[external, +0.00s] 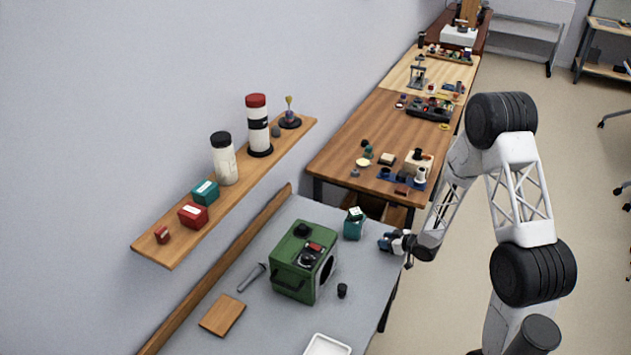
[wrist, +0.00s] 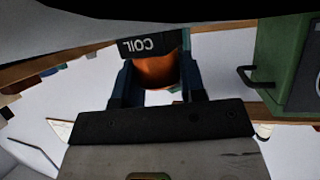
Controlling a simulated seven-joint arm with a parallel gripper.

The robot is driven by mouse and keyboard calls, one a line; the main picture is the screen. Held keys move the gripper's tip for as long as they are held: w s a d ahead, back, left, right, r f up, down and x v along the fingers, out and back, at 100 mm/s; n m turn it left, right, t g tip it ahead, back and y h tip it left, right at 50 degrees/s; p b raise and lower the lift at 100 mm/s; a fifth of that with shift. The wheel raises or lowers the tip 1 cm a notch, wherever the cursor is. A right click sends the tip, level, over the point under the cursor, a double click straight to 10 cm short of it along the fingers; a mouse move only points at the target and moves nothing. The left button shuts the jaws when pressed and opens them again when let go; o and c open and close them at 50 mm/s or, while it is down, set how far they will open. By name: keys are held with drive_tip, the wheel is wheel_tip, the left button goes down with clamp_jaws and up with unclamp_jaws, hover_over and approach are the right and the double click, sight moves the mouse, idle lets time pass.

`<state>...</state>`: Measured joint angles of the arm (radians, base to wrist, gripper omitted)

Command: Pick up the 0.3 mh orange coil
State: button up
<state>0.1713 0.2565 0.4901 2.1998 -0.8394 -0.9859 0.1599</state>
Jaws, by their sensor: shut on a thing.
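My gripper (wrist: 157,88) is shut on an orange coil (wrist: 155,70) in the wrist view. The coil sits between two dark blue fingers, with a black piece lettered "COIL" upside down across its far side. The 0.3 mH value cannot be read. In the external view my gripper (external: 388,242) is at the right edge of the grey bench, right of the teal box. The coil cannot be made out there, and whether it touches the bench is unclear.
A green speaker box (external: 303,262) with a handle stands left of my gripper; it also shows in the wrist view (wrist: 285,55). A teal box (external: 354,224), a small black knob (external: 342,290), a wooden block (external: 222,315) and a white tray (external: 327,346) are on the bench.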

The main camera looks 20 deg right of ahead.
idle(0.4)
drive_tip(key=shift+r, duration=1.8)
drive_tip(key=s, duration=0.5)
drive_tip(key=s+r, duration=0.1)
drive_tip(key=s, duration=1)
drive_tip(key=shift+r, duration=0.15)
